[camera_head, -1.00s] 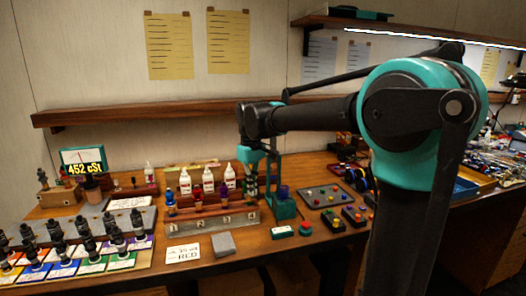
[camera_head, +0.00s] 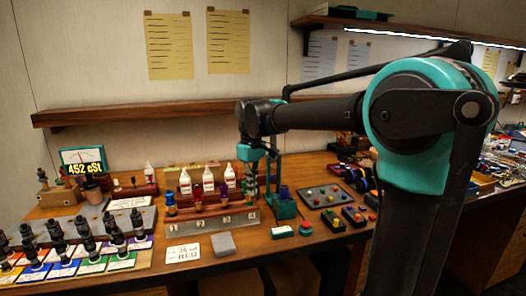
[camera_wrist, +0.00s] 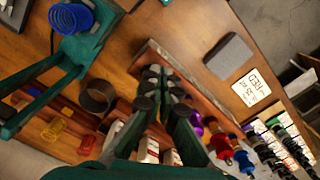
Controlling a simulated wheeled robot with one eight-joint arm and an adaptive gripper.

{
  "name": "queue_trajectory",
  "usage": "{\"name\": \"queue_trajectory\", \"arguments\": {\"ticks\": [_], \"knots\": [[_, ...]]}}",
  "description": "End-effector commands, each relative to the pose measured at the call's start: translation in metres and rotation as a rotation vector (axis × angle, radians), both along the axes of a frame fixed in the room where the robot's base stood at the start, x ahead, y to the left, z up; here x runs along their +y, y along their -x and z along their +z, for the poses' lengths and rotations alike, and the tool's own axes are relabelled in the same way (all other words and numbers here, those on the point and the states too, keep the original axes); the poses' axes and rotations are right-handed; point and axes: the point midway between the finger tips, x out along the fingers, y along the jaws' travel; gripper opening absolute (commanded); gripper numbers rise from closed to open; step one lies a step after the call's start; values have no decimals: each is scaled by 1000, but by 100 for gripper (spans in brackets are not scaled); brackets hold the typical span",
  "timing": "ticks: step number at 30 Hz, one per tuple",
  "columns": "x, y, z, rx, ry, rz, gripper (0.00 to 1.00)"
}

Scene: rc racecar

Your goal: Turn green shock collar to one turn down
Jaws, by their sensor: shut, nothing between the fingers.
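My gripper (camera_head: 251,178) hangs at the right end of the wooden shock rack (camera_head: 225,221), above its fourth place. In the wrist view my gripper (camera_wrist: 163,88) has its two dark-padded fingers close together, with nothing visible between them. I cannot clearly make out the green shock or its collar; my fingers cover that end of the rack. In the rack to the left stand a blue shock (camera_head: 171,203), a purple shock (camera_head: 197,200) and a red shock (camera_head: 223,194). They also show beside my fingers in the wrist view.
A teal press-like stand (camera_head: 284,204) with a blue spring (camera_wrist: 72,18) stands just right of the rack. White bottles (camera_head: 208,180) stand behind it. A grey block (camera_head: 223,244) and a "RED" card (camera_head: 183,252) lie in front.

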Motion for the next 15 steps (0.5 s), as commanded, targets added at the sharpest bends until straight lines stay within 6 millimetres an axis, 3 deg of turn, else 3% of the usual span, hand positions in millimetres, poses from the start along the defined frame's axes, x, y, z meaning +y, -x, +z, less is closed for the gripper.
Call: {"name": "queue_trajectory", "arguments": {"ticks": [15], "knots": [[0,0,51,0,0,0,0]]}}
